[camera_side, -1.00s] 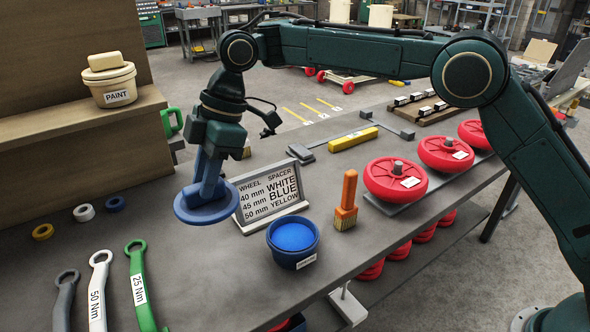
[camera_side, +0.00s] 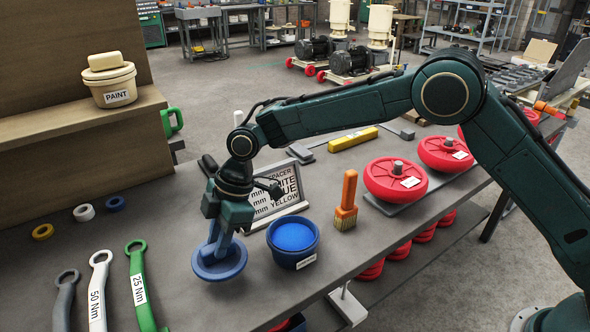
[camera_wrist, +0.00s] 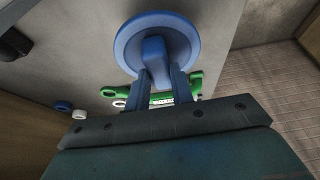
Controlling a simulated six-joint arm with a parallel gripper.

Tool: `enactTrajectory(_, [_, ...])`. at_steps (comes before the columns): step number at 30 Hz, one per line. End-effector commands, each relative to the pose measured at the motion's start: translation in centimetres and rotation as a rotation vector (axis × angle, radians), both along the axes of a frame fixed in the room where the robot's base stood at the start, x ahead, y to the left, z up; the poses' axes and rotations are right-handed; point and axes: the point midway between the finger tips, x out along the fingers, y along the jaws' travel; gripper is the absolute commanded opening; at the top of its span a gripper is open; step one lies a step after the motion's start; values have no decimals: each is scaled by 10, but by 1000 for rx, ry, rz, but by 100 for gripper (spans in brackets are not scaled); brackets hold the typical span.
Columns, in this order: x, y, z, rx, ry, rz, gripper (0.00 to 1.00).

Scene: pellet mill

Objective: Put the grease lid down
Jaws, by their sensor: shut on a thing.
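The grease lid (camera_side: 221,264) is a round blue disc with a raised rim. My gripper (camera_side: 222,243) is shut on its upright handle, and the lid is at or just above the bench top; I cannot tell if it touches. In the wrist view the lid (camera_wrist: 183,35) hangs beyond my gripper (camera_wrist: 156,75), its handle between the fingers. The blue grease tub (camera_side: 294,256) stands open just right of the lid, with blue grease showing inside.
A sign (camera_side: 280,205) stands behind the tub. An orange-handled brush (camera_side: 346,200) and red wheels (camera_side: 395,178) are to the right. Wrenches (camera_side: 138,275) lie to the left, with coloured rings (camera_side: 84,212) behind them. Bare bench lies between the wrenches and lid.

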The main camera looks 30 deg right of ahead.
Motion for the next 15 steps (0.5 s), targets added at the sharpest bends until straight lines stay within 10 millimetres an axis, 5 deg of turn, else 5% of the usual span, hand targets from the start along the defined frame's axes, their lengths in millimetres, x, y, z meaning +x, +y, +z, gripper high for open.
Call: enactTrajectory(15, [0, 0, -23, -1, 2, 0, 0])
